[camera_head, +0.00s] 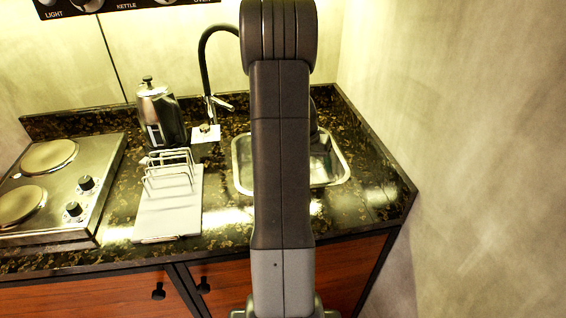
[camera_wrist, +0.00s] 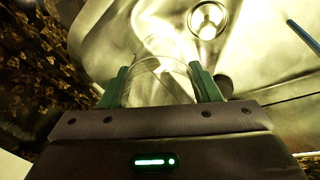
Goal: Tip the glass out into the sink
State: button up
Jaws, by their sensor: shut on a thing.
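The steel sink (camera_head: 335,170) is set in the dark counter, partly hidden behind my arm in the head view. In the wrist view the sink basin (camera_wrist: 115,50) fills the upper middle, with its round drain (camera_wrist: 208,20) near the top. My gripper (camera_wrist: 160,82) is over the basin, its two green fingers shut on a clear glass (camera_wrist: 158,62). The curved rim of the glass shows between the fingers. The glass's contents and exact tilt cannot be made out. My arm hides the gripper and the glass in the head view.
A black tap (camera_head: 207,65) stands behind the sink. A steel kettle (camera_head: 161,115) and a white rack on a board (camera_head: 168,215) are left of the sink, with a two-plate hob (camera_head: 100,190) further left. A wall (camera_head: 460,150) closes the right side.

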jog(key=shift+w+d+f+y+p, duration=0.1)
jog(key=shift+d+y+p, duration=0.45)
jog(key=shift+p, duration=0.35)
jog(key=shift+w+d+f+y+p, duration=0.1)
jog(key=shift+d+y+p, duration=0.2)
jog(key=shift+y+p, duration=0.5)
jog(key=shift+d+f+y+p, duration=0.2)
jog(key=shift+f+y+p, duration=0.05)
jog(key=shift+p, duration=0.1)
